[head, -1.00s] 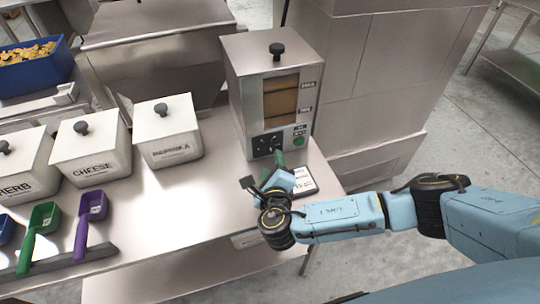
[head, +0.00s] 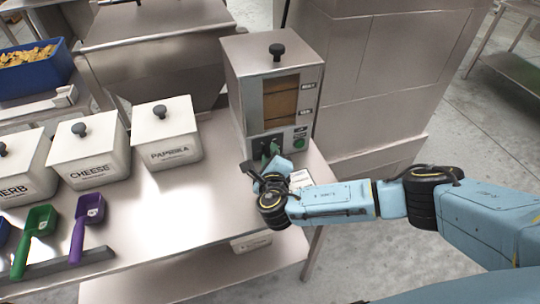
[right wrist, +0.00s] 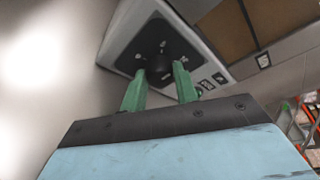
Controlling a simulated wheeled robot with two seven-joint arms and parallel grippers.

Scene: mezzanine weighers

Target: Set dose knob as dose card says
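The dispenser (head: 236,85) is a steel box with a window at the table's right end. Its dark dial panel is low on the front. In the right wrist view the round black dose knob (right wrist: 158,69) sits on this panel, with small white marks around it that are too small to read. My right gripper (head: 268,152) is at the panel; its green fingers (right wrist: 159,75) are apart, one on each side of the knob. Contact is not clear. The white dose card (head: 301,178) lies on the table, partly hidden by my right gripper, its text unreadable. My left gripper is out of view.
A green button (head: 300,143) is just right of the dial panel. White lidded bins marked paprika (head: 172,155) and cheese (head: 92,174) stand to the left, with a purple scoop (head: 80,235) and a green scoop (head: 27,245) before them. The table's middle is clear.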

